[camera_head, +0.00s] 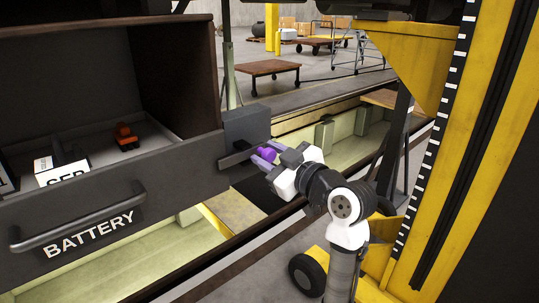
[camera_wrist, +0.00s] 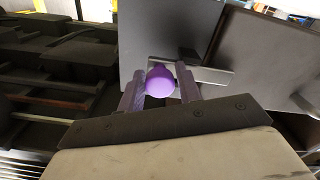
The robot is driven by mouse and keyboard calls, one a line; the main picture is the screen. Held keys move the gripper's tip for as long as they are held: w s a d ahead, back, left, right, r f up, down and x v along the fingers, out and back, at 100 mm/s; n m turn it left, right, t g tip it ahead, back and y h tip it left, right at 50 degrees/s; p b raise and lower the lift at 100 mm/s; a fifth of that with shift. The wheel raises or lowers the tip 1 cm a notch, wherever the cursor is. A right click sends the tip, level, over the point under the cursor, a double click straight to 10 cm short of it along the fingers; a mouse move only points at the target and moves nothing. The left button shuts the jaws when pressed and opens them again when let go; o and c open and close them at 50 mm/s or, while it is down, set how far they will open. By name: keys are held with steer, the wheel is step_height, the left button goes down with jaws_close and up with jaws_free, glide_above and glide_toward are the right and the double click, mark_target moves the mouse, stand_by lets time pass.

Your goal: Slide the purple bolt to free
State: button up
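The purple bolt (camera_head: 266,153) sticks out at the right end of the dark battery drawer (camera_head: 180,178), beside a dark block (camera_head: 246,126). My gripper (camera_head: 265,157) is at the bolt, its fingers on either side of the purple knob. In the wrist view the round purple knob (camera_wrist: 160,81) sits between the two fingers of my gripper (camera_wrist: 160,90). The right finger is very near the knob and a narrow gap shows at the left finger. Whether they touch it is hard to tell. A grey metal bar (camera_wrist: 205,75) lies behind the knob.
The drawer carries a handle (camera_head: 80,222) and a BATTERY label. A yellow column (camera_head: 470,150) stands close on the right. A wooden cart (camera_head: 268,69) is behind.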

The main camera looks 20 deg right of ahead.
jaws_close()
steer(key=d, duration=0.1)
steer(key=w+d, duration=0.1)
steer(key=d, duration=0.1)
steer(key=d+b, duration=0.1)
steer(key=shift+w+d+r, duration=0.1)
steer(key=shift+w+d, duration=0.2)
steer(key=shift+o, duration=1.9)
jaws_free()
steer(key=shift+d, duration=0.1)
steer(key=b+v, duration=0.4)
steer(key=v, duration=0.9)
steer(key=shift+s, duration=0.4)
